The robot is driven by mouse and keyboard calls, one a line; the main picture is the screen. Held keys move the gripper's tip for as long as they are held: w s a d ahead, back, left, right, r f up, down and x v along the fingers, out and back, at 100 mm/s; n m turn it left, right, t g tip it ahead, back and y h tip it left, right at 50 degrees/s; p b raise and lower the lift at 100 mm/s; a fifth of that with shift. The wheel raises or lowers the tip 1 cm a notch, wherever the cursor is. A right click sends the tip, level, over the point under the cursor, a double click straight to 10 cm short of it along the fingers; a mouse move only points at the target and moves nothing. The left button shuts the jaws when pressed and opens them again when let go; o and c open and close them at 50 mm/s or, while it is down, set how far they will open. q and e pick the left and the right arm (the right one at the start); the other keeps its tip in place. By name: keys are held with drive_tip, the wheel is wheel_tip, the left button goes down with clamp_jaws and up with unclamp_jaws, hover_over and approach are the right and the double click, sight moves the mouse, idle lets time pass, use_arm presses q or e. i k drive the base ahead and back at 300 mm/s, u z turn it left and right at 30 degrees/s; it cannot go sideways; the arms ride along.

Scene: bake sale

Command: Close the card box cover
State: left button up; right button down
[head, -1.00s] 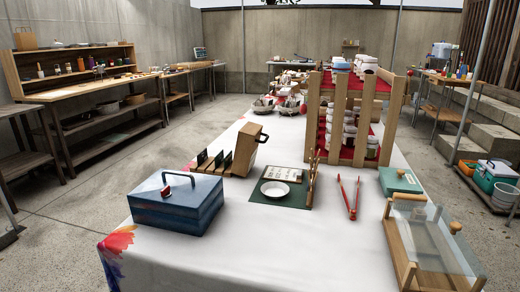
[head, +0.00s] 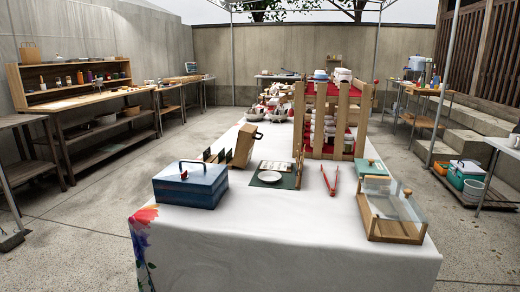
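No plainly labelled card box shows, and I cannot tell for sure which thing it is. A blue metal box (head: 190,190) with a handle on its top sits at the front left of the white-covered table, its lid looking shut. A small teal box (head: 371,168) lies at the right. A wooden box-like piece (head: 242,146) with a dark handle stands tilted behind the blue box, beside several small dark cards (head: 219,156). A wooden case with a clear cover (head: 402,207) stands at the front right. Neither gripper is in view.
A dark green mat (head: 287,183) with a white plate (head: 270,176) and red tongs (head: 330,180) lie mid-table. A wooden slatted rack (head: 327,110) stands behind them. The front of the white tablecloth (head: 290,235) is clear. Shelves line the left wall; open floor lies left.

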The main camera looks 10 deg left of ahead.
sight(247, 138)
drive_tip(key=u, duration=0.95)
drive_tip(key=i, duration=0.4)
drive_tip(key=z, duration=0.15)
